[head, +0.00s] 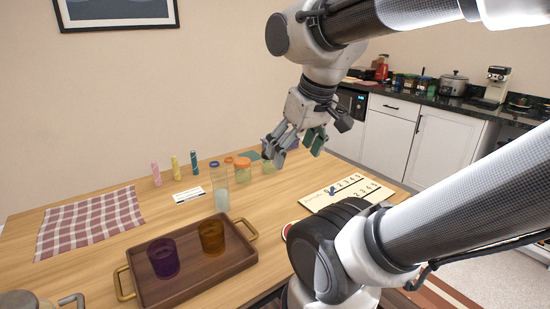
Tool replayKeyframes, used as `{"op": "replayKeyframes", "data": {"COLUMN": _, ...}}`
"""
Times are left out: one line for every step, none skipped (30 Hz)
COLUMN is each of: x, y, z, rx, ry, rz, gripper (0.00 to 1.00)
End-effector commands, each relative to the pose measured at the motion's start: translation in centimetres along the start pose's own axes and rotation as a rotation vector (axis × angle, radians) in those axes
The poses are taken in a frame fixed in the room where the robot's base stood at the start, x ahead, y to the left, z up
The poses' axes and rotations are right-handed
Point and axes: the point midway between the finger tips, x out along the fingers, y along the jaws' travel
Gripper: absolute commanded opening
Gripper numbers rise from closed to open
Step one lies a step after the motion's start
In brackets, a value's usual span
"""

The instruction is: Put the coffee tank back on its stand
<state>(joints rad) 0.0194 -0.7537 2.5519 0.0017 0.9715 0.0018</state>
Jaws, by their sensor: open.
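My gripper (296,148) is open and empty, pointing down above the far right part of the wooden table (205,285). I cannot surely tell which thing is the coffee tank. A metal vessel with a grey handle (72,300) is cut off at the lower left corner, far from my gripper. On the back counter stands a white and dark coffee machine (497,76), well beyond my arm. No stand for the tank can be made out for certain.
A brown tray (205,264) holds a purple cup (163,258) and an amber cup (211,237). A clear bottle (221,192), lidded jars (243,172) and a number board (348,191) are on the table. A checkered cloth (92,222) lies left. My arm hides the right side.

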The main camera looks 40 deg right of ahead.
Motion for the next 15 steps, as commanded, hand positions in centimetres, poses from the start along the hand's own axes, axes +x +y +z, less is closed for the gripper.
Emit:
{"op": "replayKeyframes", "data": {"x": 0.6, "y": 0.6, "z": 0.2, "rx": 0.022, "ry": -0.028, "rz": 0.012, "gripper": 0.78}}
{"op": "replayKeyframes", "data": {"x": 1.0, "y": 0.9, "z": 0.4, "rx": 0.037, "ry": -0.053, "rz": 0.017, "gripper": 0.78}}
{"op": "replayKeyframes", "data": {"x": 1.8, "y": 1.4, "z": 0.6, "rx": 0.061, "ry": -0.093, "rz": 0.024, "gripper": 0.78}}
{"op": "replayKeyframes", "data": {"x": 2.5, "y": 1.8, "z": 0.8, "rx": 0.080, "ry": -0.128, "rz": 0.028, "gripper": 0.78}}
{"op": "replayKeyframes", "data": {"x": 3.1, "y": 2.3, "z": 1.0, "rx": 0.101, "ry": -0.165, "rz": 0.033, "gripper": 0.78}}
{"op": "replayKeyframes", "data": {"x": 4.1, "y": 2.9, "z": 1.3, "rx": 0.133, "ry": -0.218, "rz": 0.037, "gripper": 0.78}}
{"op": "replayKeyframes", "data": {"x": 4.9, "y": 3.3, "z": 1.5, "rx": 0.162, "ry": -0.257, "rz": 0.034, "gripper": 0.78}}
{"op": "replayKeyframes", "data": {"x": 5.8, "y": 3.5, "z": 1.8, "rx": 0.196, "ry": -0.297, "rz": 0.025, "gripper": 0.78}}
{"op": "replayKeyframes", "data": {"x": 6.9, "y": 3.7, "z": 2.0, "rx": 0.245, "ry": -0.348, "rz": 0.009, "gripper": 0.78}}
{"op": "replayKeyframes", "data": {"x": 7.7, "y": 3.8, "z": 2.3, "rx": 0.284, "ry": -0.386, "rz": -0.007, "gripper": 0.78}}
{"op": "replayKeyframes", "data": {"x": 8.6, "y": 3.7, "z": 2.7, "rx": 0.327, "ry": -0.425, "rz": -0.025, "gripper": 0.78}}
{"op": "replayKeyframes", "data": {"x": 9.7, "y": 3.6, "z": 3.1, "rx": 0.387, "ry": -0.476, "rz": -0.053, "gripper": 0.78}}
{"op": "replayKeyframes", "data": {"x": 10.5, "y": 3.5, "z": 3.4, "rx": 0.433, "ry": -0.512, "rz": -0.076, "gripper": 0.78}}
{"op": "replayKeyframes", "data": {"x": 11.3, "y": 3.2, "z": 3.7, "rx": 0.482, "ry": -0.550, "rz": -0.100, "gripper": 0.78}}
{"op": "replayKeyframes", "data": {"x": 12.3, "y": 2.9, "z": 4.1, "rx": 0.550, "ry": -0.599, "rz": -0.135, "gripper": 0.78}}
